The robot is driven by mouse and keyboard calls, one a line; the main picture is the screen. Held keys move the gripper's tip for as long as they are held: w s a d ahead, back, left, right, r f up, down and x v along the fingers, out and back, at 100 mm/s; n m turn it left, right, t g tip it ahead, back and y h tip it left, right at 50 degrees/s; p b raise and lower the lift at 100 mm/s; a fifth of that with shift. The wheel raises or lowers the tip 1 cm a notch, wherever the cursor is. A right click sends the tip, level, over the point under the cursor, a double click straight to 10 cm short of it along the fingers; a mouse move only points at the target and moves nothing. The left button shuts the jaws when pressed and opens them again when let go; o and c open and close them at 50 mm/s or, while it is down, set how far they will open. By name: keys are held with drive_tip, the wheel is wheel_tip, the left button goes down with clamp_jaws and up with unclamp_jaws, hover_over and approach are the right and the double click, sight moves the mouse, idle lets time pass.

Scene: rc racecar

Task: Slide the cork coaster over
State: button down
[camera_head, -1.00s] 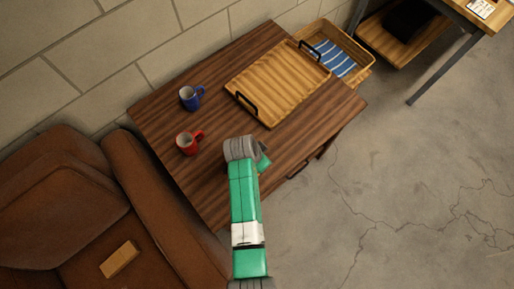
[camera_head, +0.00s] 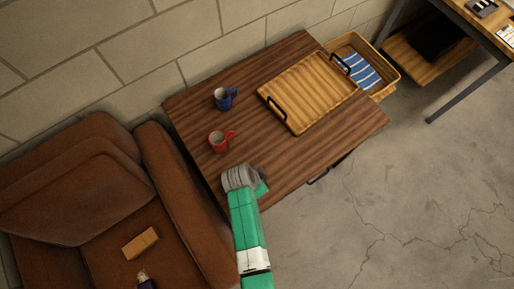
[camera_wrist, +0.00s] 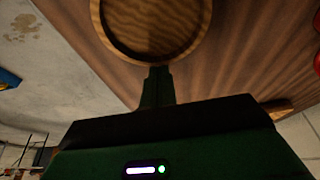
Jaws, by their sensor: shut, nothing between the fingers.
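In the wrist view, a round wooden piece (camera_wrist: 150,30) with a raised pale rim lies on the dark wood table, cut off by the top edge. It is the only coaster-like thing in sight. My gripper (camera_wrist: 158,73) is shut and empty, its tips at the near rim of the round piece. I cannot tell whether they touch. In the head view my arm's end covers that spot near the table's front left corner, so neither the round piece nor the fingertips show there.
On the table (camera_head: 300,158) stand a red mug (camera_head: 219,142), just beyond my arm's end, and a blue mug (camera_head: 224,100) farther back. A wooden tray (camera_head: 305,92) with black handles lies at the right. A brown armchair (camera_head: 180,185) borders the left side. The table's front middle is clear.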

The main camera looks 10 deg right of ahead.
drive_tip(key=d, duration=0.1)
drive_tip(key=w+d, duration=0.1)
drive_tip(key=d, duration=0.1)
drive_tip(key=shift+w+d+r, duration=0.1)
drive_tip(key=shift+w+r, duration=0.15)
drive_tip(key=shift+w, duration=0.1)
drive_tip(key=p+v, duration=0.1)
drive_tip(key=v, duration=0.8)
drive_tip(key=shift+r, duration=0.2)
drive_tip(key=shift+s, duration=0.1)
